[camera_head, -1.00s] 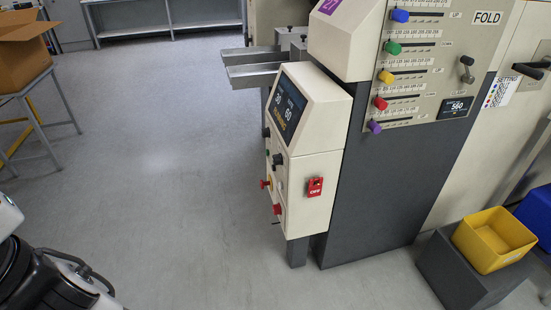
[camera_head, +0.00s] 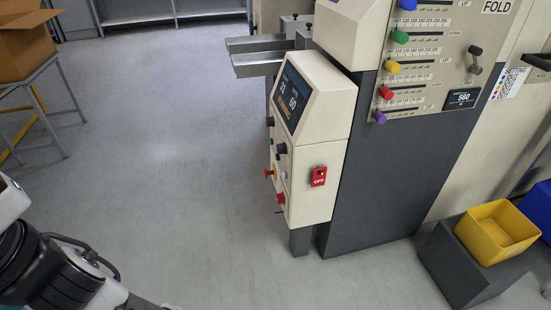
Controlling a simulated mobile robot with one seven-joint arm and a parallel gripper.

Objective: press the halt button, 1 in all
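A cream control box (camera_head: 315,150) with a sloped dark display (camera_head: 290,97) stands in the middle of the view. Its narrow left face carries several small controls seen edge-on. A red knob-like button (camera_head: 268,173) with a yellow part behind it sticks out there, and a second red button (camera_head: 280,198) sits lower. Their labels cannot be read, so I cannot tell which is the halt button. A red switch marked OFF (camera_head: 318,176) is on the front face. My arm shows at the bottom left, apart from the box; my gripper is not visible.
Metal rails (camera_head: 258,55) jut left above the box. The grey machine base (camera_head: 385,160) and FOLD panel (camera_head: 440,60) stand to the right. A yellow bin (camera_head: 497,232) sits on a dark block. A cardboard box (camera_head: 25,45) rests on a table at left. Floor between is clear.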

